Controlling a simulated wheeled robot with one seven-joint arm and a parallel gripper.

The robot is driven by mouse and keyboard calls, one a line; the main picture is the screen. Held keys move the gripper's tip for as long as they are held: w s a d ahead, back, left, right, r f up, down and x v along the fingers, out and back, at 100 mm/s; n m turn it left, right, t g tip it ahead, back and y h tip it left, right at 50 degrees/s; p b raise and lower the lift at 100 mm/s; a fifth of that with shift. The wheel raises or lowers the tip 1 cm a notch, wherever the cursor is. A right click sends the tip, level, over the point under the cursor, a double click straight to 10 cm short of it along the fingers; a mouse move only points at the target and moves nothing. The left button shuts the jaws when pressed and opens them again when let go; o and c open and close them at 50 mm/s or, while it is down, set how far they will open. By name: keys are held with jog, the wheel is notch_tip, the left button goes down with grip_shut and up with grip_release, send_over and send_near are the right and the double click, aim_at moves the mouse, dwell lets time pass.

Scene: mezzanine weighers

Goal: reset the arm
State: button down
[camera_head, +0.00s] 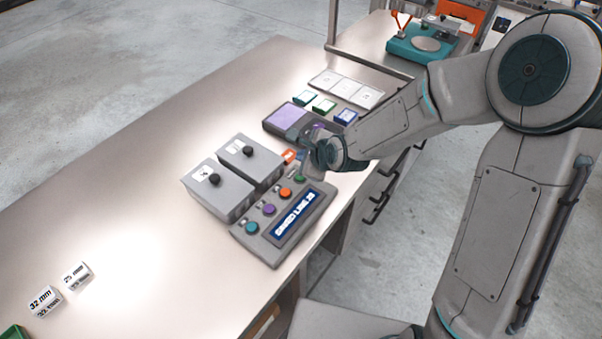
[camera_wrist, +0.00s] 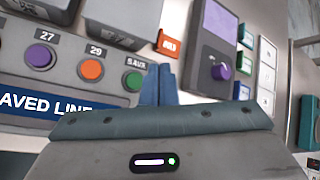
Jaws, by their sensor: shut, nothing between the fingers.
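My arm reaches in from the right in the head view, bent at the elbow, with its wrist low over the table near the control panel. My gripper (camera_wrist: 158,88) shows in the wrist view as two blue fingers side by side, shut with nothing between them. The fingertips are close to the panel's green button (camera_wrist: 133,80), to its right in that view. In the head view the wrist hides most of the fingers. The control panel (camera_head: 262,249) has teal, purple, orange and green buttons and a blue display. I cannot tell whether the fingers touch anything.
Two grey boxes with black knobs (camera_head: 214,179) stand behind the panel. A purple-faced device (camera_head: 287,117), an orange tag (camera_wrist: 168,44) and several small cards are close by. Two white blocks (camera_head: 76,275) lie front left. A teal scale (camera_head: 424,45) stands at the back.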

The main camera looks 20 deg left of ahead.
dwell(0.7)
jog(key=s+d+r+n+h, duration=0.25)
jog(key=d+r+n, duration=0.2)
jog(key=d, duration=0.35)
jog(key=s+d+r+n+h, duration=0.25)
jog(key=d+n, duration=0.25)
jog(key=d, duration=0.4)
jog(key=s+d+r+n+g+h, duration=0.2)
jog(key=s+d+r+n, duration=0.5)
jog(key=s+d, duration=0.5)
jog(key=shift+s+r+n, duration=0.35)
jog(key=shift+s+r, duration=0.4)
jog(key=shift+s, duration=0.2)
